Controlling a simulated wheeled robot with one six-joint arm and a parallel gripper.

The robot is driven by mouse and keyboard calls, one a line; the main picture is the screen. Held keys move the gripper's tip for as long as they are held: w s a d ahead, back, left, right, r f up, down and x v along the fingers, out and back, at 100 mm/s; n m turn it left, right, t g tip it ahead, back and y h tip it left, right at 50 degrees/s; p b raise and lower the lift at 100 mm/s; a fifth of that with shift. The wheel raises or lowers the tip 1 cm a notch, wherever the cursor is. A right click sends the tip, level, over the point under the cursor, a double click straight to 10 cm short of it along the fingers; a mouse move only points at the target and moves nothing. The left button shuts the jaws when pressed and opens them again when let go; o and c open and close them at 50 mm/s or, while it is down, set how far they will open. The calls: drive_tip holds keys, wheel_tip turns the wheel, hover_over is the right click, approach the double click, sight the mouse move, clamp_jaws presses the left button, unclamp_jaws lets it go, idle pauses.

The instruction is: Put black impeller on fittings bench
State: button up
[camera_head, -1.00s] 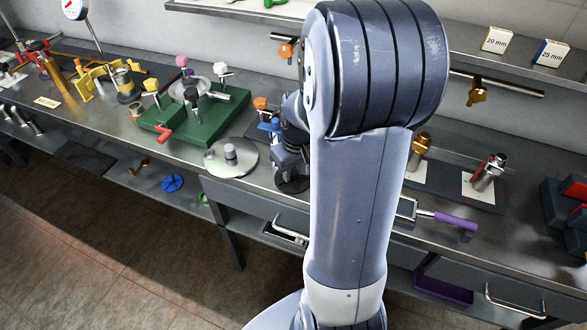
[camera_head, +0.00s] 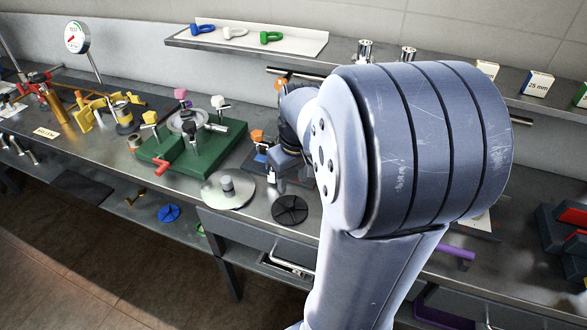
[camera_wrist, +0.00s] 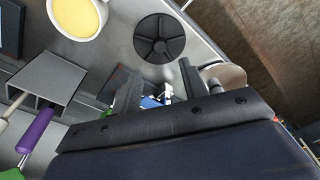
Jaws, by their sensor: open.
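The black impeller (camera_head: 290,210), a flat dark disc with raised vanes, lies flat on the grey metal bench (camera_head: 262,222) near its front edge. It sits just right of a round silver plate with a central knob (camera_head: 228,190). In the wrist view the impeller (camera_wrist: 159,38) shows whole, beyond the fingertips, with nothing gripping it. My gripper (camera_wrist: 160,88) is open and empty, its two fingers apart. In the head view my gripper (camera_head: 278,168) is partly hidden by my arm, above and behind the impeller. I cannot tell its exact height.
A green fixture (camera_head: 185,145) with knobs stands left of the silver plate. A blue impeller (camera_head: 168,213) lies on the lower shelf. A purple-handled tool (camera_head: 456,252) lies at right, partly hidden by my arm. A wall shelf (camera_head: 255,45) overhangs the back.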

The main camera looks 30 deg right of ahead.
sight(290, 204)
wheel_tip(290, 204, up, 3)
drive_tip(key=shift+s+f, duration=0.15)
drive_tip(key=f, duration=0.4)
drive_tip(key=w+f, duration=0.1)
drive_tip(key=f, duration=0.7)
drive_tip(key=shift+w+b, duration=0.15)
drive_tip(key=shift+b, duration=0.25)
drive_tip(key=shift+w, duration=0.1)
drive_tip(key=shift+r, duration=1.45)
